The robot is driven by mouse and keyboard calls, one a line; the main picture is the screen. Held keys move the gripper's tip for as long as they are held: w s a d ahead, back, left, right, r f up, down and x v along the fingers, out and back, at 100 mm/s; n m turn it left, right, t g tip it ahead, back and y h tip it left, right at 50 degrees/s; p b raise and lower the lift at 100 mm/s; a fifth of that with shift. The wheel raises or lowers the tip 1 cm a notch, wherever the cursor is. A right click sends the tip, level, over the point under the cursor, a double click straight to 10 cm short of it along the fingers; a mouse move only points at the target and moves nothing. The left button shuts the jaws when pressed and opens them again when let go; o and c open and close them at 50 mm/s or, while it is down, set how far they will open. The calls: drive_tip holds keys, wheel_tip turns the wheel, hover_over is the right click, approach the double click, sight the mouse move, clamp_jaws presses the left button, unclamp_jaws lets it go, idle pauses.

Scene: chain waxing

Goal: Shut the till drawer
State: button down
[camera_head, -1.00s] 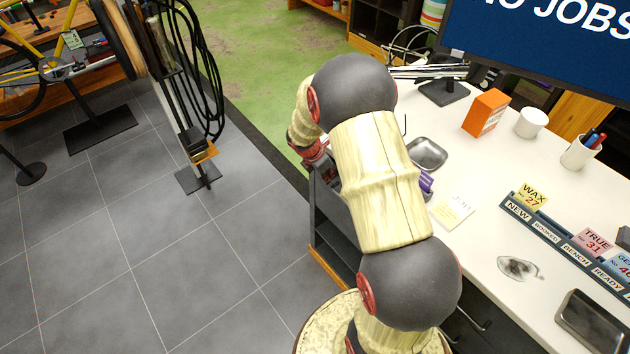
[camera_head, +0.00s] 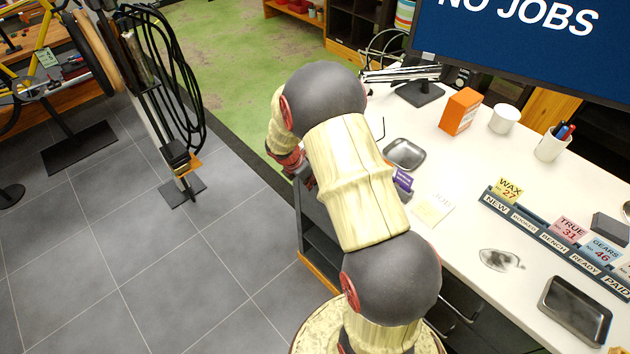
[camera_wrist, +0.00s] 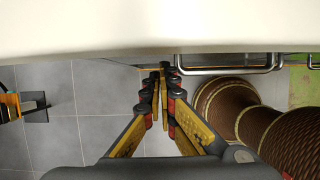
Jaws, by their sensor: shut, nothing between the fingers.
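In the wrist view, my gripper (camera_wrist: 159,74) is shut and empty, its fingertips together beneath a pale edge. A metal bar handle (camera_wrist: 225,70) lies just right of the fingertips, with a visible gap. In the head view, a drawer handle (camera_head: 462,312) shows on the dark front under the white counter (camera_head: 440,235), partly behind my arm. I cannot tell which drawer is the till drawer, or how far it stands out.
On the counter stand a metal dish (camera_head: 405,153), an orange box (camera_head: 460,111), a white cup (camera_head: 504,119), a pen cup (camera_head: 550,147), a ticket rack (camera_head: 550,235) and a dark tray (camera_head: 575,310). A stand with hanging cables (camera_head: 180,160) is left. Grey floor between is clear.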

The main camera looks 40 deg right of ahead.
drive_tip(key=a+p+v, duration=0.1)
drive_tip(key=v, duration=0.9)
drive_tip(key=shift+a, duration=0.3)
drive_tip(key=s+a+r+m+t+y+b, duration=0.2)
drive_tip(key=s+a+r+m+b, duration=0.3)
drive_tip(key=s+a+m, duration=0.4)
drive_tip(key=s+a+r+m+t+y+b, duration=0.2)
drive_tip(key=s+a+r+m+b, duration=0.4)
drive_tip(key=s+a, duration=0.7)
wheel_tip(320, 180, up, 2)
drive_tip(key=s+m+t, duration=0.1)
drive_tip(key=m, duration=0.2)
drive_tip(key=shift+r+b, duration=0.2)
drive_tip(key=shift+b, duration=0.1)
